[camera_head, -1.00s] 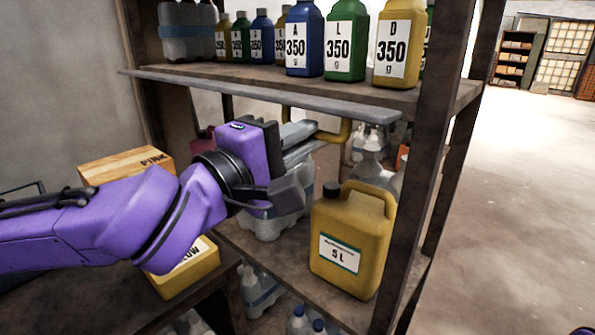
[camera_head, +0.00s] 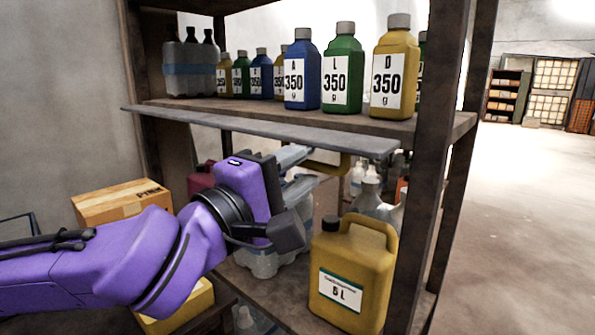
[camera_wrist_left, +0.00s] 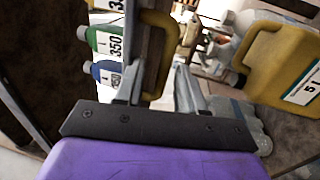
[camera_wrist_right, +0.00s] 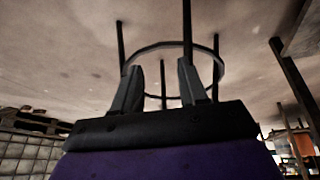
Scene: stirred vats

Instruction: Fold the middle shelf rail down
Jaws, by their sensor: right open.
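The shelf rail (camera_head: 250,129) is a long grey bar along the front edge of the middle shelf (camera_head: 440,128), just below the row of bottles. A yellow handle (camera_head: 330,169) hangs beneath it; the handle also shows in the left wrist view (camera_wrist_left: 174,48). My left gripper (camera_head: 308,165) is under the rail, close to the handle. In the left wrist view its fingers (camera_wrist_left: 160,82) stand apart, with the handle loop at their tips; whether they touch it I cannot tell. My right gripper (camera_wrist_right: 160,82) is open and empty, away from the shelf.
A yellow jug (camera_head: 352,270) stands on the lower shelf, close right of my left gripper. Bottles such as the green one (camera_head: 343,70) line the shelf above the rail. A cardboard box (camera_head: 120,200) is behind my left arm. Open floor (camera_head: 520,220) lies to the right.

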